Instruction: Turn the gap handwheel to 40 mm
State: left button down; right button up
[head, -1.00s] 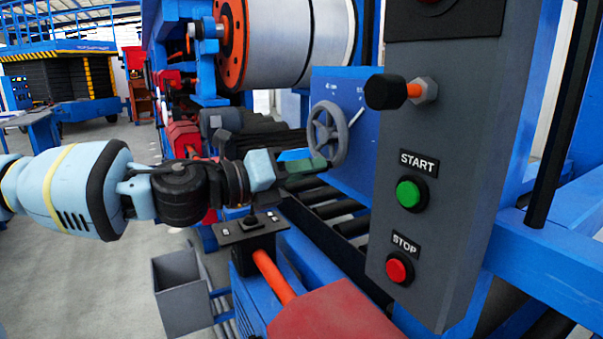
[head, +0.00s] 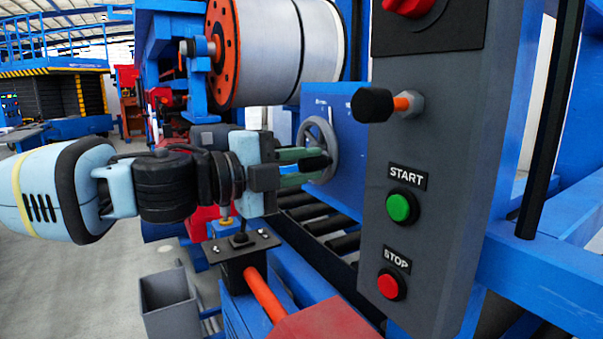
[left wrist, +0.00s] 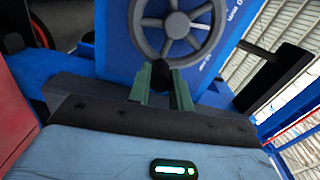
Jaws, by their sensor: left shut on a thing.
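The grey spoked gap handwheel (head: 331,140) is mounted on a blue panel (head: 348,115) in the middle of the head view. It also shows from close up in the left wrist view (left wrist: 203,14). My left gripper (head: 312,165) reaches it from the left, with its green fingers shut on the wheel's black handle knob (left wrist: 160,68) at the lower rim. White scale marks sit on the blue panel beside the wheel, but I cannot read the setting. My right gripper is not in view.
A grey control box with a green START button (head: 402,208), a red STOP button (head: 391,285) and a black knob (head: 372,105) stands close right of the wheel. Dark rollers (head: 330,226) run below. A large roll (head: 275,50) hangs above. A joystick box (head: 241,247) is under my left arm.

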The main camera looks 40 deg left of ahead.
pick_arm(q)
jog(key=shift+a+r+n, duration=0.1)
jog(key=shift+r+n, duration=0.4)
jog(key=shift+n, duration=0.5)
jog(key=shift+r+n, duration=0.5)
jog(key=shift+n, duration=0.5)
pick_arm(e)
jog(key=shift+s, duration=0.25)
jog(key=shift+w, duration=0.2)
pick_arm(q)
jog(key=c, duration=1.3)
grip_release()
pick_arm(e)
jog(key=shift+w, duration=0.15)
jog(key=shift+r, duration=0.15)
